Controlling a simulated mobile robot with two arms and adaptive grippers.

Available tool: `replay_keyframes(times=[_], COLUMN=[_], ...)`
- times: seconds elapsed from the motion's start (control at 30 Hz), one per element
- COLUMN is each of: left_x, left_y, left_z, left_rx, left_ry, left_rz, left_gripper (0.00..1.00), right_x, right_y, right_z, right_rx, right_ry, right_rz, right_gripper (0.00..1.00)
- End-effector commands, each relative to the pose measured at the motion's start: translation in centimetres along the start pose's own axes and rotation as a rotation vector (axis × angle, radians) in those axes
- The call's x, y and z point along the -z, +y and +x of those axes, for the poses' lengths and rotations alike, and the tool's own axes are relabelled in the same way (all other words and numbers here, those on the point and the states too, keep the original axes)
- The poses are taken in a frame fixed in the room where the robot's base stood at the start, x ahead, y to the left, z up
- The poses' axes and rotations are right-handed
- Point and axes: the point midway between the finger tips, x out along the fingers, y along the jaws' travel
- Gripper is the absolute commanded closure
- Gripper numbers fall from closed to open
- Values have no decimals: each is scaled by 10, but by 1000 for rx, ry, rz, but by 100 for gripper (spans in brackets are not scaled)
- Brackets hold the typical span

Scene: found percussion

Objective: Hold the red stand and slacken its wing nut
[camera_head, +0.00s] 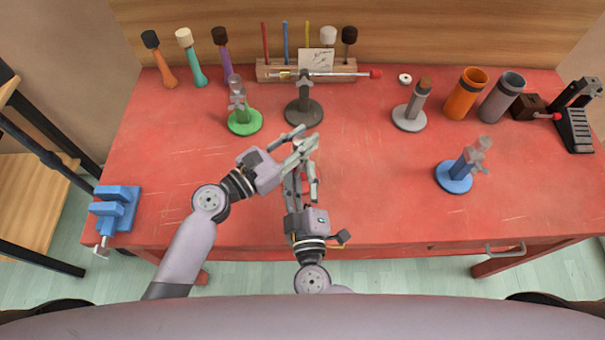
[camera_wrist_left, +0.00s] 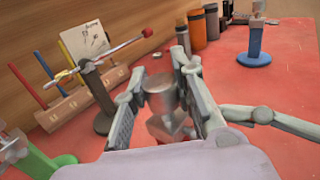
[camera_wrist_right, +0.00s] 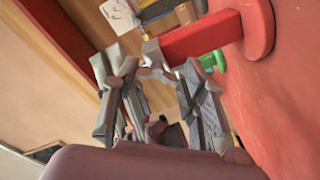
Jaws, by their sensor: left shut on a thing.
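The red stand has a red base (camera_wrist_right: 259,25), a red post (camera_wrist_right: 205,37) and a grey top part with a cylinder (camera_wrist_left: 160,91). In the head view my grippers mostly hide it. My left gripper (camera_head: 304,143) is shut on the stand's upper part; in the left wrist view its fingers lie on both sides of the grey cylinder. The exact contact and the wing nut are hard to make out. My right gripper (camera_head: 302,178) is close in front, its fingers apart, with nothing clearly held between them.
A green stand (camera_head: 244,123) and a dark stand (camera_head: 303,110) with a rod stand behind. A grey stand (camera_head: 409,118) and a blue stand (camera_head: 454,178) are to the right. A blue vise (camera_head: 117,208) sits at the left edge. The front right of the red table is clear.

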Motion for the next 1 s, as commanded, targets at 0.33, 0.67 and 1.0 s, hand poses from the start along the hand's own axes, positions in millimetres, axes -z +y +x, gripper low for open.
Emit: replay_keyframes(times=[0.33, 0.67, 1.0], left_x=[2, 2, 3], left_y=[0, 1, 2], left_z=[0, -1, -1], left_rx=[-1, -4, -5], left_ry=[3, 5, 6], left_rz=[-2, 1, 3], left_gripper=[100, 100, 100], right_x=[-1, -1, -1], right_y=[0, 1, 0], right_z=[0, -6, -73], right_rx=[-2, -4, 0], right_ry=[-1, -1, -2], right_rz=[-1, -1, -1], right_gripper=[45, 45, 45])
